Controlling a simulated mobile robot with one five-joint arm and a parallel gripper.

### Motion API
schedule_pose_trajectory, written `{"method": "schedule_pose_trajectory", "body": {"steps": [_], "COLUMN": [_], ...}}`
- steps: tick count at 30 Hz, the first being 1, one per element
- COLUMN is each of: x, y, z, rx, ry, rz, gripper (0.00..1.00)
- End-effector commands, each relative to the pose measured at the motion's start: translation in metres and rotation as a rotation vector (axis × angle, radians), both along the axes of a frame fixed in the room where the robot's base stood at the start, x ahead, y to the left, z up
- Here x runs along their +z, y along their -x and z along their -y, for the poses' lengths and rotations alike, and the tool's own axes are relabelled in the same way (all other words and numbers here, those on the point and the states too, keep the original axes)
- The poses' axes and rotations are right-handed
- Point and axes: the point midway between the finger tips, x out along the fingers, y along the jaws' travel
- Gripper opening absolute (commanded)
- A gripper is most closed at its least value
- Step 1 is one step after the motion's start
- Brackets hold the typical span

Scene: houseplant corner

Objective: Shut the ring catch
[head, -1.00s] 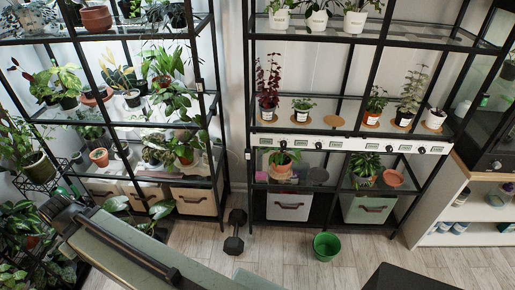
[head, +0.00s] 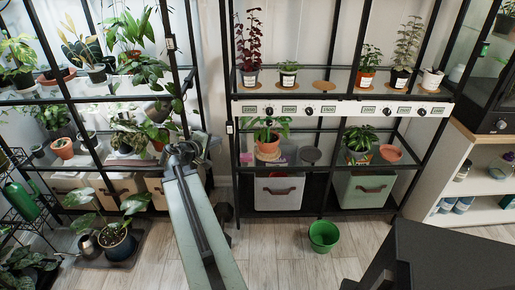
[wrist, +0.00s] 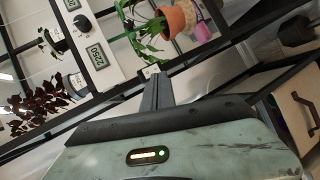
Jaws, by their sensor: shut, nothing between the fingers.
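I cannot clearly make out a ring catch in either view. My gripper (head: 186,152) is raised in front of the gap between the two black shelf racks in the head view. In the wrist view my gripper (wrist: 153,74) is shut and empty, its narrow tip pointing at the racks. A small white tag (wrist: 149,71) shows just beyond the tip; I cannot tell whether they touch. In the head view a small white tag (head: 229,127) sits on the right rack's left post, to the right of my gripper.
A white panel with dials and displays (head: 340,110) runs along the right rack's shelf. A potted plant (head: 267,148) stands below it. A green pot (head: 323,236) is on the floor. A dark block (head: 450,260) fills the lower right. Floor around the green pot is clear.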

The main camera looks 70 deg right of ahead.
Motion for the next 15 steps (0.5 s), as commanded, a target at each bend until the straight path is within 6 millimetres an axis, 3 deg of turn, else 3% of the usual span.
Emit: {"method": "schedule_pose_trajectory", "body": {"steps": [1, 5, 15], "x": [-0.016, -0.006, -0.001], "y": [0.027, 0.063, 0.072], "z": [0.024, 0.055, 0.077], "rx": [-0.018, -0.028, -0.029], "ry": [0.055, 0.142, 0.162], "rz": [-0.044, -0.129, -0.152], "gripper": [0.0, 0.0, 0.0]}}
